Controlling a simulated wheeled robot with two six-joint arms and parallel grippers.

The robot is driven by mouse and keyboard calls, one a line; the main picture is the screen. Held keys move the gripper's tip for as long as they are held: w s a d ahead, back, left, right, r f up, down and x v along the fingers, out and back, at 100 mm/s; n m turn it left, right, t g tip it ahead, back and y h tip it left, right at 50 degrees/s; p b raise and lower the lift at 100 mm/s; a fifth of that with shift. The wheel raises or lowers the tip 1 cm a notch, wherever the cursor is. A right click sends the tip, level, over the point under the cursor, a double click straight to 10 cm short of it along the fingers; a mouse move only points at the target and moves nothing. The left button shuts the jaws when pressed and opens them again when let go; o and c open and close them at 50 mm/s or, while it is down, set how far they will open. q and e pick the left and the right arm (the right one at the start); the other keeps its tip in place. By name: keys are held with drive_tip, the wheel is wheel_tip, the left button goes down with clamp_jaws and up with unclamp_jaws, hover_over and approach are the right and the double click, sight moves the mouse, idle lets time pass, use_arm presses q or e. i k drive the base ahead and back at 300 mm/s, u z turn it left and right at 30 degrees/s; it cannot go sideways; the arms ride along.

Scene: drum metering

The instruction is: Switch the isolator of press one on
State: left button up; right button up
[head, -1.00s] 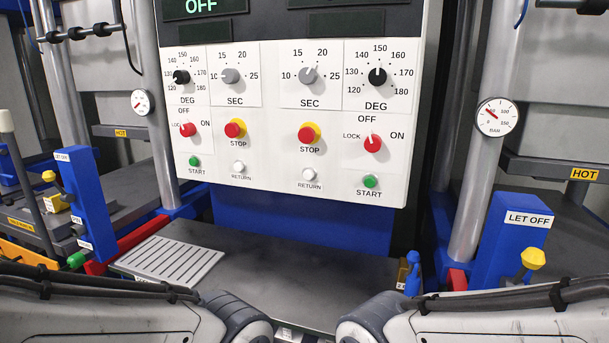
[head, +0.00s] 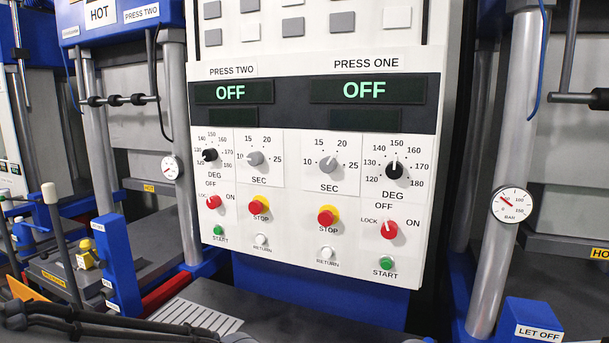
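The isolator of press one (head: 389,230) is a red rotary knob at the lower right of the white control panel (head: 300,262), with LOCK, OFF and ON printed around it. Its white mark points up and slightly left, roughly at OFF. The PRESS ONE display (head: 364,90) above it reads OFF in green. A similar red isolator of press two (head: 213,202) sits on the left side of the panel. Neither gripper is in view; only dark cabling of my arm shows at the bottom left.
Close to the isolator are the green START button (head: 386,263), the red and yellow STOP button (head: 327,216) and the black DEG dial (head: 394,170). A post with a gauge (head: 512,204) and a blue LET OFF block (head: 533,322) stand to the right. The space before the panel looks clear.

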sight(390, 230)
drive_tip(key=u, duration=1.6)
drive_tip(key=i, duration=0.45)
drive_tip(key=z, duration=2.2)
